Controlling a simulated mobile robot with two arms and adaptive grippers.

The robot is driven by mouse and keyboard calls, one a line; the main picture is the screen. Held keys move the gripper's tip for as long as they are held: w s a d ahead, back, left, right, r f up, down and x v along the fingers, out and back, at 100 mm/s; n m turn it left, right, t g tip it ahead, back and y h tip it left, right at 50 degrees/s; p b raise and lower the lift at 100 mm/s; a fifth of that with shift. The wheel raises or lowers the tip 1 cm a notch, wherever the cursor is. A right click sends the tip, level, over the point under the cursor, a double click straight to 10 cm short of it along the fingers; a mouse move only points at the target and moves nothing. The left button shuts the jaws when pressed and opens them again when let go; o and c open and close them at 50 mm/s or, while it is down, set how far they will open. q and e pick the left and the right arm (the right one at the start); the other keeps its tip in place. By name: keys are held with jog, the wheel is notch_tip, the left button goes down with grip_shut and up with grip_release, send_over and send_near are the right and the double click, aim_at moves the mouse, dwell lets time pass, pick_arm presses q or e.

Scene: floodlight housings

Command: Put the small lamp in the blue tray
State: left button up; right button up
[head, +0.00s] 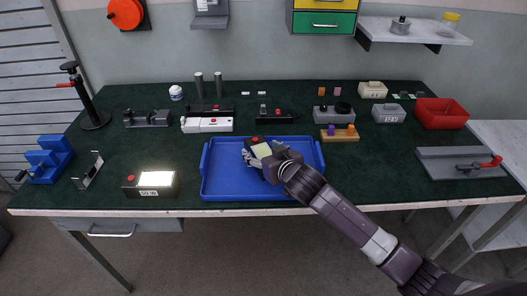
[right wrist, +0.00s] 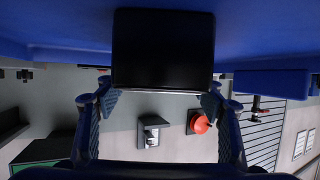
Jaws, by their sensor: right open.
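The small lamp (head: 260,149), a dark block with a lit pale panel and a red button, is inside the blue tray (head: 221,190), toward its back middle. My right gripper (head: 253,156) is open, low over the tray right beside the lamp and partly hiding it. In the right wrist view the dark lamp body (right wrist: 164,50) is between the spread fingers (right wrist: 158,103), against the blue of the tray (right wrist: 60,38). I cannot tell whether the fingers touch it. My left gripper is not in view.
A larger lit lamp (head: 151,184) stands left of the tray. White and black housings (head: 207,124) stand behind it. An orange block with pegs (head: 340,134), a red bin (head: 441,113) and a grey plate (head: 459,164) are to the right. The green mat is clear right of the tray.

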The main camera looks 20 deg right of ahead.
jog(key=v, duration=1.2)
dwell(0.4)
